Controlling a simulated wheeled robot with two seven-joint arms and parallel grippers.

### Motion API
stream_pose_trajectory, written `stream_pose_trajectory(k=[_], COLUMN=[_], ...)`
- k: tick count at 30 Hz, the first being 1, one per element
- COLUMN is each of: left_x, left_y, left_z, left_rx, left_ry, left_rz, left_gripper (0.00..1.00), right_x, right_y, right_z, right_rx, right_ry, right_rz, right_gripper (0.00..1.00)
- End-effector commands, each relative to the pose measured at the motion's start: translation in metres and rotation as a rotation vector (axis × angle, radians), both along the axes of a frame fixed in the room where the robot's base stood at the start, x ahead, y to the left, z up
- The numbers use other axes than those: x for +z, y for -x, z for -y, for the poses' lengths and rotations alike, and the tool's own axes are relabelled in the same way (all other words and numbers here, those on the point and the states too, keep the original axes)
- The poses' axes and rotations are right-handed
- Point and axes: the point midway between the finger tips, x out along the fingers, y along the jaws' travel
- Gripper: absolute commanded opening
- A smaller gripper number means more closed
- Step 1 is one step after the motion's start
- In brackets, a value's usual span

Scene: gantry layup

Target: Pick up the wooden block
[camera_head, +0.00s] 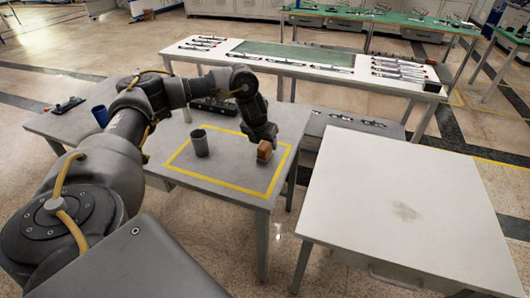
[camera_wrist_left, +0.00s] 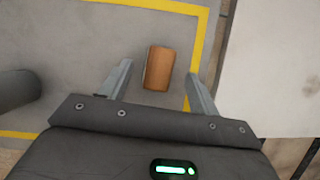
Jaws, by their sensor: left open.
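The wooden block (camera_head: 265,151) is small and brown and sits on the grey table inside the yellow taped outline, near its right side. My left gripper (camera_head: 264,143) is right above and beside the block in the head view. In the left wrist view the block (camera_wrist_left: 158,68) shows between the two open fingers of my left gripper (camera_wrist_left: 160,80), with gaps on both sides and no visible contact. The block's lower part is partly hidden in the head view. My right gripper does not show in either view.
A grey cup (camera_head: 200,143) stands left of the block inside the yellow outline (camera_head: 222,183). A white table (camera_head: 400,200) stands to the right, across a gap. A long workbench (camera_head: 300,60) with tools is behind.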

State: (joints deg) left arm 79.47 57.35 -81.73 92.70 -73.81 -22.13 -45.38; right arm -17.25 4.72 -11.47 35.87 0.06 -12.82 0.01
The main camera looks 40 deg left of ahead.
Motion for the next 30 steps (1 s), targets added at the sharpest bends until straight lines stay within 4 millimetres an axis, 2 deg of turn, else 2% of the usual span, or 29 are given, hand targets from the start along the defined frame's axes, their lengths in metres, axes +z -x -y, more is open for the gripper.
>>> stream_pose_trajectory(k=[6, 12, 21, 30], left_x=[-0.02, -0.044, -0.049, -0.048], left_y=[-0.006, -0.016, -0.018, -0.018], left_z=[-0.002, -0.004, -0.005, -0.005], left_rx=[0.003, 0.001, 0.001, 0.001], left_ry=[0.0, 0.001, 0.0, 0.0], left_rz=[-0.004, -0.001, 0.0, 0.0], left_gripper=[0.62, 0.62, 0.62, 0.23], right_x=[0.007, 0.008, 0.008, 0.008], right_y=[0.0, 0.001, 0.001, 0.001], right_z=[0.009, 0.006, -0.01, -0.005], right_rx=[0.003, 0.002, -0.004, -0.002], right_ry=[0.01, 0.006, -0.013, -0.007], right_rz=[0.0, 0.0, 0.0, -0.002], right_gripper=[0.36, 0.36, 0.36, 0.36])
